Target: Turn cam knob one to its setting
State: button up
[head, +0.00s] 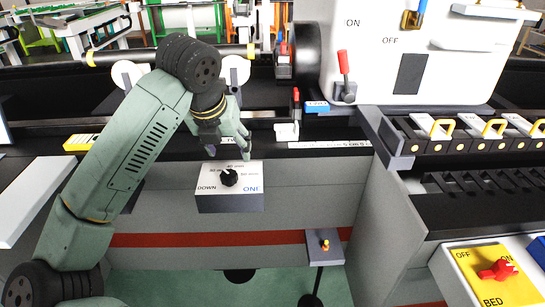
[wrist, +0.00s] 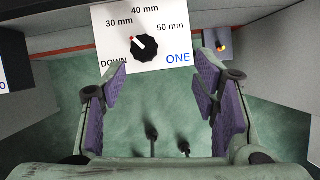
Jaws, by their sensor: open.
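Cam knob one (head: 229,177) is a black round knob on a white panel (head: 207,190) marked DOWN, 30 mm, 40 mm, 50 mm and ONE. In the wrist view the knob (wrist: 148,53) shows a white pointer with a red tip, aimed up and left toward the 30 mm mark. My gripper (head: 228,153) is above and behind the panel in the head view. In the wrist view its purple-padded fingers (wrist: 164,82) are wide apart and empty, with the knob beyond them. The fingers do not touch the knob.
A small box with an orange-yellow button (head: 325,245) sits lower right of the panel. A red-handled lever (head: 344,65) and a white scale strip (head: 330,144) are behind. A yellow panel with a red BED knob (head: 497,270) is at far right.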

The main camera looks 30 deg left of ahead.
aim_at(228, 174)
jog(key=shift+g+y, duration=0.3)
jog(key=p+x, duration=0.1)
jog(key=x, duration=0.2)
jog(key=s+a+p+x, duration=0.1)
jog(key=x, duration=0.7)
jog(key=shift+s+a+f+p, duration=0.15)
jog(key=shift+f+p, duration=0.1)
jog(key=shift+p, duration=0.15)
jog(key=c, duration=1.1)
